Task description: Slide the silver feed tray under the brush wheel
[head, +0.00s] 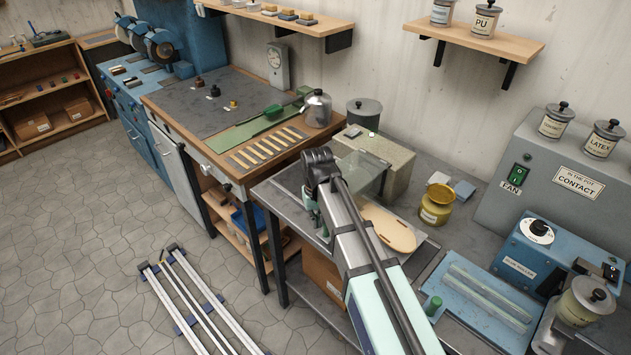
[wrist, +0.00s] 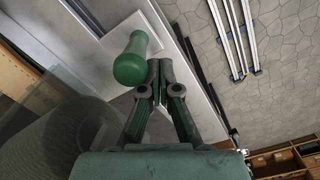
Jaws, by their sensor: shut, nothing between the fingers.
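A green handle (wrist: 132,60) stands on a pale silver plate, which looks like the feed tray (wrist: 160,25), in the wrist view. My gripper (wrist: 160,66) is shut and empty, its fingertips beside the handle; whether they touch it is unclear. In the head view my arm mostly hides the gripper at the front edge of the bench. A large round ribbed shape, perhaps the brush wheel (wrist: 50,145), is blurred behind a see-through panel at the wrist view's lower left. In the head view, a clear guard (head: 362,172) stands behind my arm at the beige machine.
The machine's beige housing (head: 395,165) stands behind the guard. A tan sole-shaped board (head: 388,228) and a yellow pot (head: 437,204) lie to the right. The wooden bench (head: 230,165) with slats and a kettle is to the left. The floor in front has rails (head: 195,300).

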